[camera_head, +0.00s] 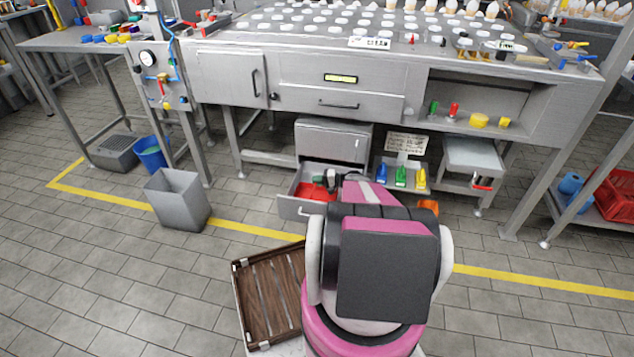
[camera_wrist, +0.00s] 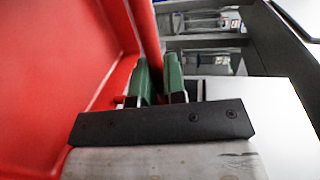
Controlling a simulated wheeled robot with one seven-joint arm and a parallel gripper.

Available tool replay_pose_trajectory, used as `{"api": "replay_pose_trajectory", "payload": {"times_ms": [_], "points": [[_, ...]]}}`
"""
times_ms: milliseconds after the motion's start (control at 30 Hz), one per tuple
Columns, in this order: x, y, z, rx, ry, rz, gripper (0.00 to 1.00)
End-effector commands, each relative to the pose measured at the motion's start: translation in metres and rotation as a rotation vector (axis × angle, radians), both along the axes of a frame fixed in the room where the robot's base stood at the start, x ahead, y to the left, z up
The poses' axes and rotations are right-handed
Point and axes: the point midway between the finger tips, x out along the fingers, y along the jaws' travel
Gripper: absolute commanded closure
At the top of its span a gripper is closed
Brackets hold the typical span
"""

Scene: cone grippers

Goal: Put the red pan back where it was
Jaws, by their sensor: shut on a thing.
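The red pan (camera_head: 312,191) shows in the head view at the open metal drawer (camera_head: 291,208) under the bench. I cannot tell whether it rests on the drawer's floor or is held just above it. In the wrist view the red pan (camera_wrist: 60,60) fills the left side, close to the camera. My gripper (camera_wrist: 158,62) is shut on the pan's red edge, which runs between its green fingers. In the head view my gripper (camera_head: 331,179) is small and partly hidden by my pink and black arm.
Blue, green and yellow pieces (camera_head: 401,176) stand right of the drawer, with an orange piece (camera_head: 428,207) nearby. A grey bin (camera_head: 178,199) and a brown slatted crate (camera_head: 268,292) stand to the left. A red basket (camera_head: 616,194) is at far right.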

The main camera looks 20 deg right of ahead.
Motion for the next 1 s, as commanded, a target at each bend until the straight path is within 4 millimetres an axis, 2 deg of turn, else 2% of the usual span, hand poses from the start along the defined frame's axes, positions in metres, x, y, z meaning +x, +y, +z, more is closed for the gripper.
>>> {"api": "replay_pose_trajectory", "payload": {"times_ms": [67, 100, 167, 567, 667, 1000], "points": [[0.000, 0.000, -0.002, 0.001, -0.001, 0.000, 1.00], [0.000, 0.000, -0.002, 0.000, 0.000, 0.000, 0.79], [0.000, 0.000, -0.001, 0.000, 0.000, 0.000, 0.63], [-0.003, -0.005, 0.002, 0.000, 0.000, -0.001, 0.63], [-0.009, -0.016, 0.004, 0.001, 0.000, -0.002, 0.63], [-0.042, -0.072, 0.017, 0.000, 0.000, -0.002, 0.63]]}}
